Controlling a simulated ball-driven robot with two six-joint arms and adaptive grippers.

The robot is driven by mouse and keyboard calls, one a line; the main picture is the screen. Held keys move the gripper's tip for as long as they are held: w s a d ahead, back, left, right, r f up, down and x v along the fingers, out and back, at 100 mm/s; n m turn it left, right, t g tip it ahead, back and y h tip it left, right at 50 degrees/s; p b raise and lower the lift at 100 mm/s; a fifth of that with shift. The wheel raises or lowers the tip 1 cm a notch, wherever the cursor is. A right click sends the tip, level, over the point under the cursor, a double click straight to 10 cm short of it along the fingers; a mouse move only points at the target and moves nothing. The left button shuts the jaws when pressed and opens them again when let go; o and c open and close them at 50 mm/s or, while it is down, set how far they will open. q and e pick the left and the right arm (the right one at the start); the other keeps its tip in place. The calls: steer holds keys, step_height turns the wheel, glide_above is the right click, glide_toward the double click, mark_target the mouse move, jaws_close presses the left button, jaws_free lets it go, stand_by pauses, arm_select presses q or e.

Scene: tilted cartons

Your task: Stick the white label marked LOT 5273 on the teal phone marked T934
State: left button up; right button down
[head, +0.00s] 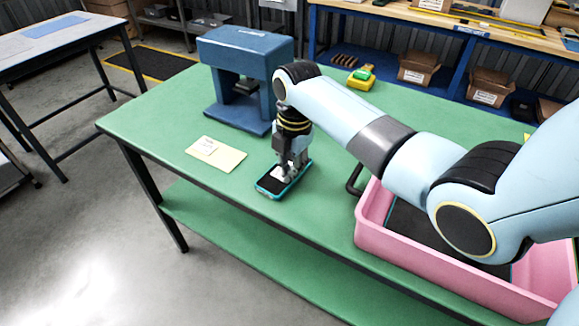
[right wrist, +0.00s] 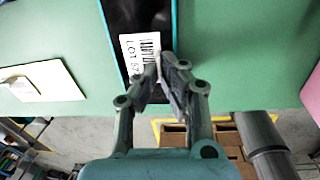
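The teal phone (head: 268,184) lies on the green table, its dark screen facing up. It also shows in the right wrist view (right wrist: 123,62); I cannot read a T934 mark. The white label (right wrist: 138,52), with a barcode and the readable start "LOT 5", is over the phone's screen; it shows small in the head view (head: 279,172). My right gripper (right wrist: 162,62) points down over the phone, its fingertips closed together at the label's edge. In the head view the right gripper (head: 291,165) hides part of the phone. I cannot tell whether the label touches the screen. My left gripper is out of view.
A pale yellow card (head: 229,160) with a white piece on it lies left of the phone. A blue press-like stand (head: 230,52) is behind. A pink tray (head: 375,235) stands at the right, under my right arm. A yellow-green object (head: 361,78) lies at the back.

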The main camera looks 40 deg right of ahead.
steer(key=c, duration=1.4)
jaws_free()
step_height(320, 180, up, 18)
steer(key=s+p, duration=0.1)
steer(key=p, duration=0.7)
steer(key=shift+d, duration=0.15)
steer(key=shift+f, duration=0.1)
